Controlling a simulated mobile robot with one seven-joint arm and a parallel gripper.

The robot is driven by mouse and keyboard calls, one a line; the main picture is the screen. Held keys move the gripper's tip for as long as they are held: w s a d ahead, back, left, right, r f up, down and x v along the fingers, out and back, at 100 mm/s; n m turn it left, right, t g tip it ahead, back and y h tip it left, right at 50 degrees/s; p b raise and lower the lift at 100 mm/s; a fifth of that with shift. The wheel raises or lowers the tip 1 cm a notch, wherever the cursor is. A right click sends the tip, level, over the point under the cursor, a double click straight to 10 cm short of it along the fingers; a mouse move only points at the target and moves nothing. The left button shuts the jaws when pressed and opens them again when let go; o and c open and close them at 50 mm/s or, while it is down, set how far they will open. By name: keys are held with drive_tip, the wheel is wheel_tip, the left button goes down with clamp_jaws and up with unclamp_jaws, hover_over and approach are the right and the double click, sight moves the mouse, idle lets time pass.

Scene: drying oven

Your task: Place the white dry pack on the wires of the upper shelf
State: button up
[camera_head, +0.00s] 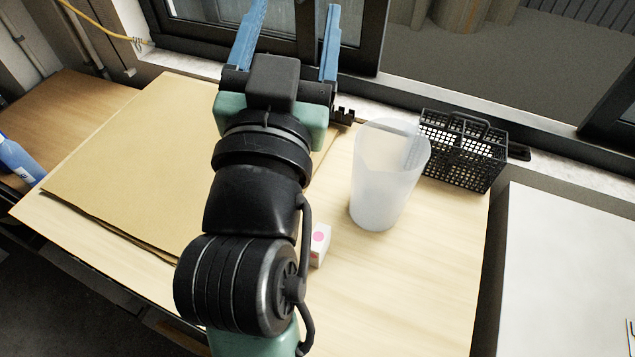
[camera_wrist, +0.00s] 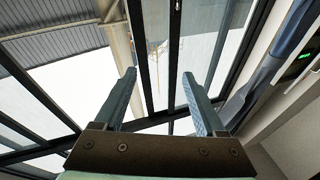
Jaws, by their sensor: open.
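My gripper (camera_head: 296,10) is raised in front of the window at the top of the head view, its two blue fingers spread wide. In the wrist view my gripper (camera_wrist: 158,76) is open with nothing between its fingers. A small white box with a pink spot (camera_head: 320,243) stands on the table beside my arm, which partly covers it. It may be the white dry pack, but I cannot tell for sure. My gripper is well beyond it, not touching it. No wire shelf or oven interior can be made out in either view.
A tall translucent beaker (camera_head: 385,190) stands right of the white box. A black wire-like basket (camera_head: 463,150) sits behind it by the window ledge. Brown cardboard (camera_head: 130,170) covers the table's left part. A blue bottle (camera_head: 18,160) is at far left. The table's front right is clear.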

wheel_tip(320, 180, down, 19)
drive_tip(key=s+g+h+b, duration=0.1)
drive_tip(key=s+g+b, duration=0.1)
drive_tip(key=g+b, duration=0.15)
drive_tip(key=m+g+h+b, duration=0.2)
drive_tip(key=g, duration=0.2)
approach(324, 227)
drive_tip(key=p+x, duration=0.1)
drive_tip(key=x, duration=0.1)
drive_tip(key=f+x, duration=0.1)
drive_tip(key=x, duration=0.2)
drive_tip(key=shift+d+f+p, duration=0.15)
drive_tip(key=shift+p, duration=0.25)
drive_tip(key=p+x, duration=0.1)
drive_tip(key=x, duration=0.3)
drive_tip(key=shift+w+p, duration=0.2)
drive_tip(key=shift+p, duration=0.1)
drive_tip(key=shift+w+f, duration=0.2)
drive_tip(key=shift+w, duration=0.4)
clamp_jaws()
